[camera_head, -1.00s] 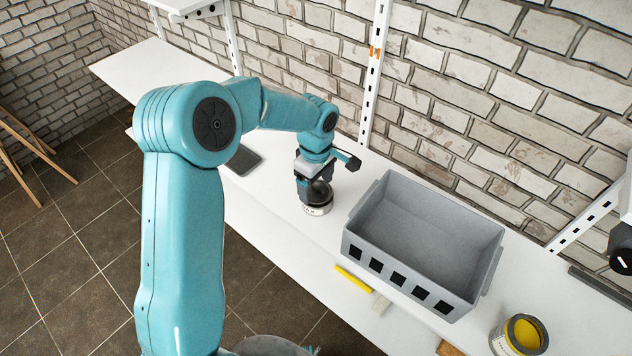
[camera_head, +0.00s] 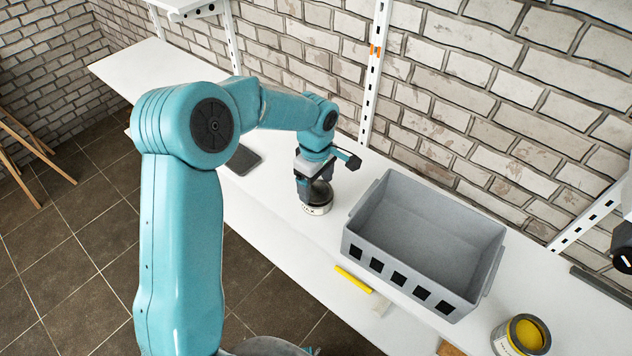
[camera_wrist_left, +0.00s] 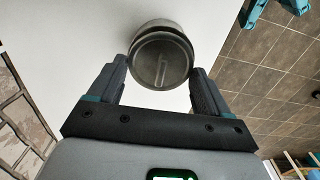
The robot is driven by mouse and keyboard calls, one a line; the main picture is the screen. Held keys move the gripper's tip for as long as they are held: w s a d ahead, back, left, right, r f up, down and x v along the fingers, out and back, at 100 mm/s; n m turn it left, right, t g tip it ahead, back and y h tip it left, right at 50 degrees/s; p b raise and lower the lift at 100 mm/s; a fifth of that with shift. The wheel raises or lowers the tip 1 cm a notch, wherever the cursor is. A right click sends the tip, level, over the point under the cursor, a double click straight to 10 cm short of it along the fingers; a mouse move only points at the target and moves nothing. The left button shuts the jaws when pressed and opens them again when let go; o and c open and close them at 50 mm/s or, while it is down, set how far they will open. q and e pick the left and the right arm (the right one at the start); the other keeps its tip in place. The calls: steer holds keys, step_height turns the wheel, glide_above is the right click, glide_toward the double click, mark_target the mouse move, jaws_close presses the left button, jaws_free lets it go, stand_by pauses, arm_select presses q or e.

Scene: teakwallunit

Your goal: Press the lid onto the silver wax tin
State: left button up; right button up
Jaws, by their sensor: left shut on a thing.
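The silver wax tin (camera_head: 317,209) stands upright on the white shelf, left of the grey crate, with a pale printed label on its side. My left gripper (camera_head: 313,191) points down over it. In the left wrist view the gripper (camera_wrist_left: 161,82) is shut on the round dark metallic lid (camera_wrist_left: 160,63), one finger on each side. The tin's side (camera_wrist_left: 165,25) shows just beyond the lid. The lid sits at the tin's top; I cannot tell whether it is fully seated.
The grey crate (camera_head: 477,272) stands close to the right of the tin. A dark flat object (camera_head: 242,160) lies to the left on the shelf. A yellow strip (camera_head: 353,279) lies near the front edge, and an open yellow can (camera_head: 523,336) stands at the right.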

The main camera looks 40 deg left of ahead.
arm_select(q)
steer(key=shift+f+b, duration=0.2)
steer(key=shift+b, duration=0.3)
stand_by(0.8)
stand_by(0.4)
steer(key=o, duration=0.9)
steer(key=shift+o, duration=0.2)
steer(key=shift+r, duration=0.1)
steer(key=shift+r+p, duration=2.3)
steer(key=shift+r, duration=1.2)
